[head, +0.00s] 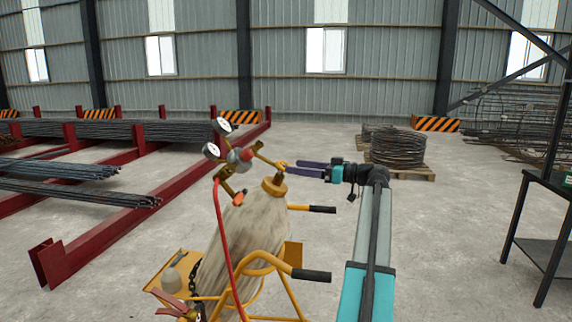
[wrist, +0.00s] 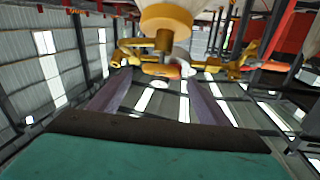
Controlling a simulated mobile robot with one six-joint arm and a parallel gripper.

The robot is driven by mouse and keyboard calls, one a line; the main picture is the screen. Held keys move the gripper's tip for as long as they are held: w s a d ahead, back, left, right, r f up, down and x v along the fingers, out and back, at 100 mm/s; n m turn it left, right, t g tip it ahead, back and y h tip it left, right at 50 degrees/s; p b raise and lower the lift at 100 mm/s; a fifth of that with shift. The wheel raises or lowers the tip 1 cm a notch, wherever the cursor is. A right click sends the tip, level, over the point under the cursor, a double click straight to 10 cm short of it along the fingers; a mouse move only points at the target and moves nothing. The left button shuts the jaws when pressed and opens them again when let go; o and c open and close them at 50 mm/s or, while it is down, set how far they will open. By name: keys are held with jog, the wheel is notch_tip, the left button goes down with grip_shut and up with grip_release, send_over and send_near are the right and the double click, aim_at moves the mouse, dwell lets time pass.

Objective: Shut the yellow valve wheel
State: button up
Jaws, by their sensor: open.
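The yellow valve wheel (head: 281,164) sits at the top of a gas cylinder (head: 238,240), above its brass-coloured collar (head: 273,187). In the head view my gripper (head: 293,167) comes in from the right, its two purple fingers pointing left with their tips close to the wheel. In the wrist view the wheel (wrist: 160,70) shows ahead, between and just beyond the fingertips of my open gripper (wrist: 160,83). The fingers look empty. I cannot tell whether a fingertip touches the wheel.
A regulator with two white gauges (head: 212,151) and a red hose (head: 222,225) is left of the wheel. A yellow trolley (head: 262,263) with black-ended handles holds the cylinder. Rebar racks (head: 90,225) stand left, wire coils (head: 398,148) behind, a dark table (head: 548,180) right.

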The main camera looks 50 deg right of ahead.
aim_at(285, 165)
jog(key=shift+p+x, duration=0.5)
jog(key=shift+x, duration=2.3)
jog(key=c, duration=1.1)
